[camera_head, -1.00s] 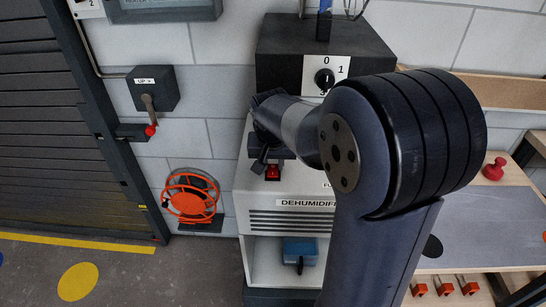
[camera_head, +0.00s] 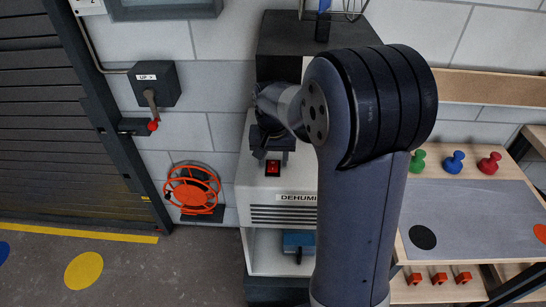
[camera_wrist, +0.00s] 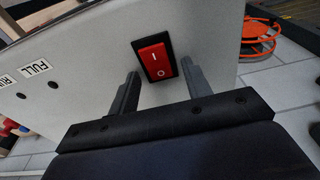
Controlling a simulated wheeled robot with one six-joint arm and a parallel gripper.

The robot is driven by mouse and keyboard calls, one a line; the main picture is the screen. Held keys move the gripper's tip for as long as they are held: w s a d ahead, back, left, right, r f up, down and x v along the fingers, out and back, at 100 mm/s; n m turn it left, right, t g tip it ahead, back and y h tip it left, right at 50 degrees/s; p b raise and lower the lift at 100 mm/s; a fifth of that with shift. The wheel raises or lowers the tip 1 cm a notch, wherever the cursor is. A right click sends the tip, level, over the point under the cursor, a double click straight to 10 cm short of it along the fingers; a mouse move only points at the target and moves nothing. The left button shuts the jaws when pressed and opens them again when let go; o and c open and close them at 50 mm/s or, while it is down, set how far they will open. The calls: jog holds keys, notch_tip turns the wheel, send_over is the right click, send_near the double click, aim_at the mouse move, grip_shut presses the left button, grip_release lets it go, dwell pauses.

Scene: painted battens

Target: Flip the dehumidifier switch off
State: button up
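The dehumidifier (camera_head: 290,187) is a pale cabinet with a label strip and a vent grille on its front. Its red rocker switch (camera_head: 272,169) in a black frame sits at the upper left of the front. In the wrist view the switch (camera_wrist: 154,58) shows a white I at the top and O at the bottom; which half is pressed in is hard to tell. My gripper (camera_head: 272,158) is just above the switch in the head view. In the wrist view my gripper (camera_wrist: 161,82) is open and empty, its fingers apart on either side below the switch, without clear contact.
A dark box (camera_head: 285,50) stands above the dehumidifier, its dial hidden by my arm. A lever box (camera_head: 155,84) and an orange reel (camera_head: 192,190) are on the wall at left. A bench (camera_head: 480,215) with coloured knobs stands at right. A blue box (camera_head: 298,241) sits in the lower shelf.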

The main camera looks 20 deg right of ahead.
aim_at(273, 168)
notch_tip(273, 168, up, 11)
jog(key=s, duration=0.1)
jog(key=shift+s+a+f+b, duration=0.15)
jog(key=shift+s+a+b, duration=0.05)
jog(key=shift+b, duration=0.2)
jog(key=shift+f, duration=0.1)
dwell(0.4)
jog(key=f, duration=0.3)
jog(key=w+f, duration=0.1)
jog(key=f, duration=0.3)
jog(key=f+p, duration=0.1)
jog(key=f, duration=0.2)
jog(key=shift+w+d+f, duration=0.15)
jog(key=shift+d+f, duration=0.1)
jog(key=shift+f, duration=0.15)
jog(key=shift+w+f+b, duration=0.1)
jog(key=shift+f+b, duration=0.05)
jog(key=shift+b, duration=0.6)
jog(key=shift+s+r+t+b, duration=0.2)
jog(key=shift+t+b, duration=0.2)
jog(key=shift+b, duration=0.15)
jog(key=shift+r, duration=0.2)
